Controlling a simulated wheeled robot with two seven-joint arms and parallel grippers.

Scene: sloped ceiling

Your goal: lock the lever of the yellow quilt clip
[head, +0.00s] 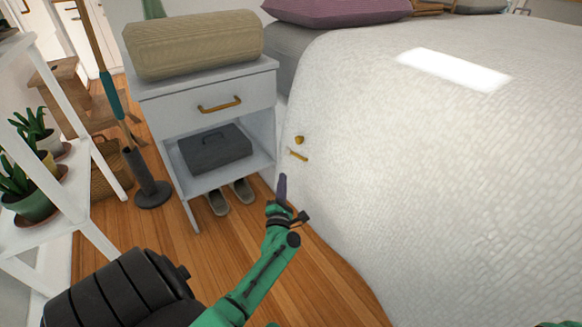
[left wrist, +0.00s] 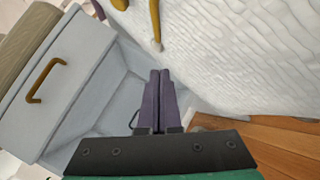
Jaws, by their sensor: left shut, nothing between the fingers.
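The yellow quilt clip (head: 299,140) is on the side of the white quilt, near the bed's corner beside the nightstand. A thin yellow bar with a pale tip, which looks like its lever (head: 298,155), sticks out just below the clip's rounded part. In the left wrist view the bar (left wrist: 155,22) hangs down from the top edge, with another yellow part (left wrist: 120,4) to its left; the rest is cut off. My left gripper (head: 282,177) is shut and empty, below the lever and apart from it. Its dark purple fingers (left wrist: 160,73) lie together. My right gripper is not in view.
The white quilt (head: 430,170) covers the bed at right. The nightstand (head: 180,108) with its drawer handle stands close left of the clip, holding a grey box (head: 215,148). Slippers (head: 230,195) lie beneath it. A plant shelf (head: 85,190) stands far left. Floor is clear in front.

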